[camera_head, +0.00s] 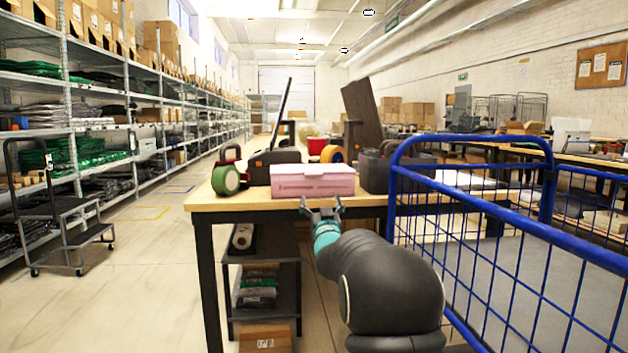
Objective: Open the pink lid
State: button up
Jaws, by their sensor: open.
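A pink box with its pink lid (313,173) down sits at the front edge of the wooden-topped table (240,202). The box's pink front face (313,187) is turned toward me. My gripper (322,203) is open and empty, just in front of and slightly below the box's front. I cannot tell whether a fingertip touches the box. The box's back and any hinge are hidden.
A blue wire cart (470,210) fills the right foreground. Open floor (140,260) lies left.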

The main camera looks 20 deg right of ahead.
aim_at(315, 174)
jog(key=p+x, duration=0.2)
jog(key=x, duration=1.1)
jog(key=shift+w, duration=0.2)
